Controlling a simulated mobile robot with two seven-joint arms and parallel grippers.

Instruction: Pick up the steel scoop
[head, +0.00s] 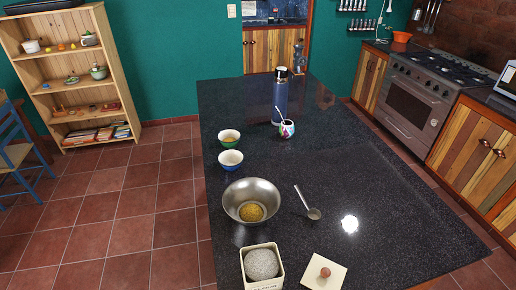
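The steel scoop (314,213) lies on the dark speckled counter (400,222). Its small round bowl points toward the near side and its thin handle runs up and to the left. It is just right of a steel mixing bowl (238,196) with yellow-brown grain inside, with a small gap between them. Nothing covers the scoop. Neither of my grippers shows in the head view.
A cream canister (263,283) with grey content and a square lid with a knob (325,272) are at the near edge. Two small bowls (229,138) (231,160), a patterned cup (287,129) and a dark blue bottle (280,98) stand farther back. The counter's right side is clear.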

